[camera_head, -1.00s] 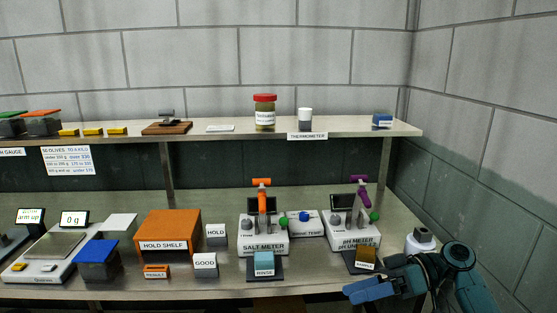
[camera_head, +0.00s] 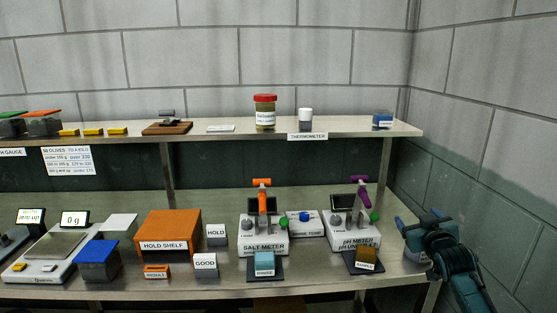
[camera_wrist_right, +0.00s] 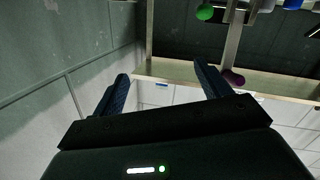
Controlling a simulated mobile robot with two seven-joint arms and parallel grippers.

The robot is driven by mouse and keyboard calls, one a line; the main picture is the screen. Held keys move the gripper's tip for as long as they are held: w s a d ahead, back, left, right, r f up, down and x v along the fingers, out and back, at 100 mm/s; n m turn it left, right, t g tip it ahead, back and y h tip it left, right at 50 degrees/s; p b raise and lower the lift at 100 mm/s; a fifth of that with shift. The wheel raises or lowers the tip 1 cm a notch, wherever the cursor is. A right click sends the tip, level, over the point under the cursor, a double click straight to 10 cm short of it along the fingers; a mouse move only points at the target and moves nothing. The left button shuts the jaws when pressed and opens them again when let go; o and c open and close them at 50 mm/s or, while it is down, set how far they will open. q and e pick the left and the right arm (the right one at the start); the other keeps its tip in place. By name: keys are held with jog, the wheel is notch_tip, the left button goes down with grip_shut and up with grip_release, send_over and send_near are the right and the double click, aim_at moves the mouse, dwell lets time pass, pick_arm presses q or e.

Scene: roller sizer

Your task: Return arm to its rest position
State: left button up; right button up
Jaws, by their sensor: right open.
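My right gripper (camera_head: 418,217) is at the right end of the bench in the head view, near the corner wall. Its two blue fingers point up and away and stand apart. In the right wrist view the open fingers (camera_wrist_right: 161,75) frame an empty gap, with the shelf and wall beyond. Nothing is held. My right arm comes up from the lower right corner. My left gripper is not in view.
The pH meter (camera_head: 352,237) with its purple arm and a sample block (camera_head: 366,259) stand left of my right gripper. The salt meter (camera_head: 262,245) is further left. The upper shelf (camera_head: 230,134) runs above the bench. The wall (camera_head: 490,130) is close on the right.

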jog(key=s+a+f+n+g+y, duration=0.1)
jog(key=s+a+f, duration=0.4)
jog(key=s+f, duration=0.3)
jog(key=s+a+f+g+y, duration=0.2)
jog(key=s+a+f, duration=0.4)
jog(key=s+f, duration=0.15)
jog(key=s+a+f+n+g+y, duration=0.1)
jog(key=s+a+f, duration=0.4)
jog(key=s+f, duration=0.35)
jog(key=s+a+g, duration=0.1)
jog(key=s+a, duration=0.1)
jog(key=s, duration=0.5)
jog(key=s+a+f+m+g+y, duration=0.1)
jog(key=s+a, duration=0.2)
jog(key=s, duration=0.5)
jog(key=shift+s+a+f, duration=0.15)
jog(key=shift+s+f, duration=0.05)
jog(key=shift+s, duration=0.1)
